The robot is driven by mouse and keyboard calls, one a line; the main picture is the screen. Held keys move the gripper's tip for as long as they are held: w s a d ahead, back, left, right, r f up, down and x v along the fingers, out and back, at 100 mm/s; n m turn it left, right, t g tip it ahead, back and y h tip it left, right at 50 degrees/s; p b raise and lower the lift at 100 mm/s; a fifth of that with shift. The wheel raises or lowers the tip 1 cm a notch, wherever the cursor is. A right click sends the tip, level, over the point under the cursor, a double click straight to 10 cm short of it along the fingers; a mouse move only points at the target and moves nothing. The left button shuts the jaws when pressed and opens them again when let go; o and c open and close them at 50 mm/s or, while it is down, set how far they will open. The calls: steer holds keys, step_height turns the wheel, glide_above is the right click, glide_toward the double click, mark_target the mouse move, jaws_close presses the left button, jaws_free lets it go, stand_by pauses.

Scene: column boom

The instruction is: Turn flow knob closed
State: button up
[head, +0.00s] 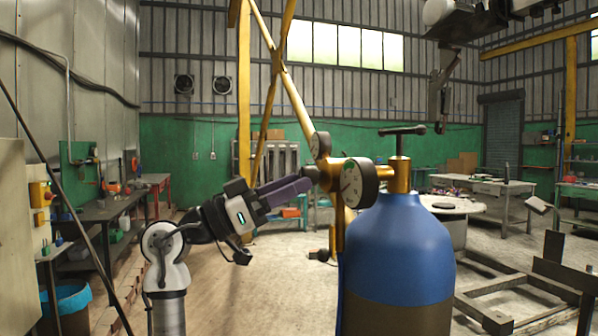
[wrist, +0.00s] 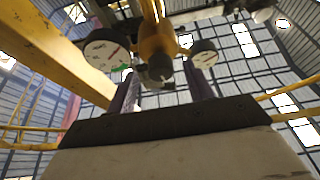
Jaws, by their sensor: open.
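A blue gas cylinder (head: 398,245) with a dark lower part stands right of centre in the head view. A brass regulator (head: 348,163) with two round gauges is fixed at its top. The dark flow knob (head: 312,173) sticks out of the regulator's left side; the wrist view shows it end-on as a dark round knob (wrist: 160,67). My gripper (head: 302,183) reaches to the knob from the left. In the wrist view its two purple fingers (wrist: 163,80) are open, one on each side of the knob, with gaps visible. Contact cannot be told from the head view.
A black T-handle (head: 402,131) tops the cylinder valve. A yellow post (head: 243,120) stands behind. Floor left of the cylinder is open.

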steer(key=shift+x, duration=1.05)
steer(key=c, duration=1)
steer(key=shift+o, duration=0.2)
